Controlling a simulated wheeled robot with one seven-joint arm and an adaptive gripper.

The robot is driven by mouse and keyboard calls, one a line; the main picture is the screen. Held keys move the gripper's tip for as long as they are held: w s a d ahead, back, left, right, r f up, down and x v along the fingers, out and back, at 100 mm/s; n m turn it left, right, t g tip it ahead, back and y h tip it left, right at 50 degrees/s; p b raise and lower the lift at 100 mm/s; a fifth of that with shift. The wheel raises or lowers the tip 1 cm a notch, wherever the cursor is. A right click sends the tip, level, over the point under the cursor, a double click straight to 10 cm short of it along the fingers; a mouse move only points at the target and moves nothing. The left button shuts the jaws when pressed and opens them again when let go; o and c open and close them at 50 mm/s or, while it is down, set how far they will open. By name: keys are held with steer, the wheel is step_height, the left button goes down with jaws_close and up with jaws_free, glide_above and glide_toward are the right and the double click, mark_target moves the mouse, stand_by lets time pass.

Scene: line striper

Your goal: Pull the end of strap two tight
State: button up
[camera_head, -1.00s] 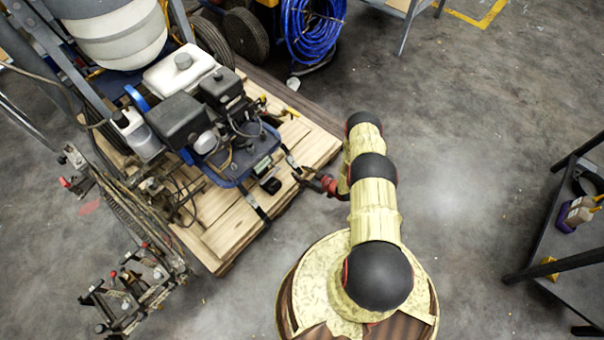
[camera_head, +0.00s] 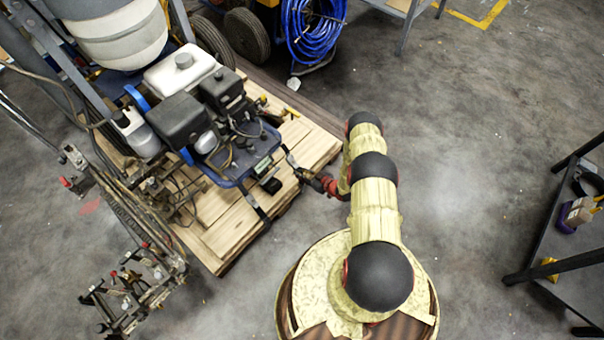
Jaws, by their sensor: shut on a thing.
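The line striper (camera_head: 205,130) stands on a wooden pallet (camera_head: 215,235). Two dark straps run from the machine's blue frame over the pallet edge. One strap (camera_head: 257,207) lies nearer the front of the pallet, the other (camera_head: 289,157) farther right; no label shows which is strap two. My gripper (camera_head: 305,176) is at the right edge of the pallet, shut on the end of the right strap. The gripper is small in view, and its fingers largely hide the held end. A small black block (camera_head: 271,185) sits on the boards between the straps.
A blue hose coil (camera_head: 312,30) hangs behind the pallet. A dark table (camera_head: 570,240) with a few small items stands at the far right. The grey floor between it and my arm is clear.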

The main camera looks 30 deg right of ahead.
jaws_close()
steer(key=s+d+f, duration=0.1)
steer(key=s+f, duration=0.2)
steer(key=f, duration=0.3)
steer(key=shift+s+f, duration=0.2)
steer(key=shift+f, duration=0.1)
steer(key=o, duration=1.1)
jaws_free()
steer(key=shift+d, duration=0.1)
steer(key=shift+c, duration=0.2)
steer(key=o, duration=0.3)
steer(key=shift+w, duration=0.1)
steer(key=shift+r, duration=0.1)
steer(key=shift+p+v, duration=1.1)
steer(key=shift+v, duration=2.4)
